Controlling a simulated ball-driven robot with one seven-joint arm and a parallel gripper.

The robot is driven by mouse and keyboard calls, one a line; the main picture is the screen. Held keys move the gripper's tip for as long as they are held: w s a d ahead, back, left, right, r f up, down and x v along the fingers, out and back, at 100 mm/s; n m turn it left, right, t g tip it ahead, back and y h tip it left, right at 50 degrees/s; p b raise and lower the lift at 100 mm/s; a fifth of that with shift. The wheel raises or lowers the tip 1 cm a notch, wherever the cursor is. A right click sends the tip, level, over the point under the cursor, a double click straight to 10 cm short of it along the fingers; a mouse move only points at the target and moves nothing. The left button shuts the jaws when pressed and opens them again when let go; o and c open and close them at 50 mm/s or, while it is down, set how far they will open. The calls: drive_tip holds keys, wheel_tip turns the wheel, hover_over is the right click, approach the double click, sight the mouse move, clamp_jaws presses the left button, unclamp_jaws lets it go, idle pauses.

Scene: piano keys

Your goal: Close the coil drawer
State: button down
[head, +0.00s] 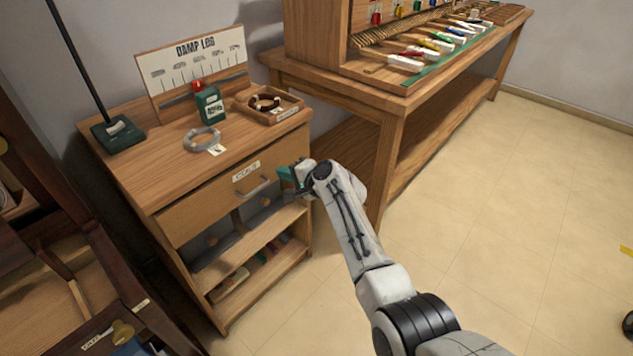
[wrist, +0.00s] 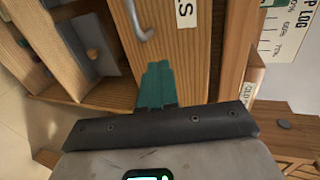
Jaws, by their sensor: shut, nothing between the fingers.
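The coil drawer (head: 215,199) is the wooden front labelled COILS, just under the top of the cabinet at the left in the head view. No clear gap shows above its front; I cannot tell whether it is fully flush. Its grey bar handle (head: 257,188) also shows in the wrist view (wrist: 136,22). My gripper (head: 285,179) is at the right end of the drawer front, to the right of the handle. Its teal fingers (wrist: 157,84) are shut and empty, with tips close to the wood. I cannot tell whether they touch.
Open shelves lie below the drawer. A workbench (head: 392,105) stands at the right.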

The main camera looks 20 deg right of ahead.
drive_tip(key=p+v, duration=0.3)
drive_tip(key=v, duration=0.7)
drive_tip(key=s+d+f+n+g+h+p, duration=0.1)
drive_tip(key=s+d+n+g+h+p, duration=0.15)
drive_tip(key=s, duration=0.95)
drive_tip(key=s+d+f+n+g+h+p, duration=0.1)
drive_tip(key=s+d+f+n+g+p, duration=0.2)
drive_tip(key=s, duration=0.8)
drive_tip(key=s+d+n+g+h+p, duration=0.1)
drive_tip(key=s+n+g+h+p, duration=0.2)
drive_tip(key=s, duration=0.9)
drive_tip(key=s+d+r+n+g+p, duration=0.1)
drive_tip(key=s+r, duration=0.1)
drive_tip(key=s, duration=0.5)
drive_tip(key=s+d+r+n+g+p, duration=0.1)
drive_tip(key=s+d+r+n+g, duration=0.1)
drive_tip(key=s, duration=0.5)
drive_tip(key=shift+r+h, duration=0.45)
drive_tip(key=shift+r, duration=0.15)
drive_tip(key=shift+w, duration=0.1)
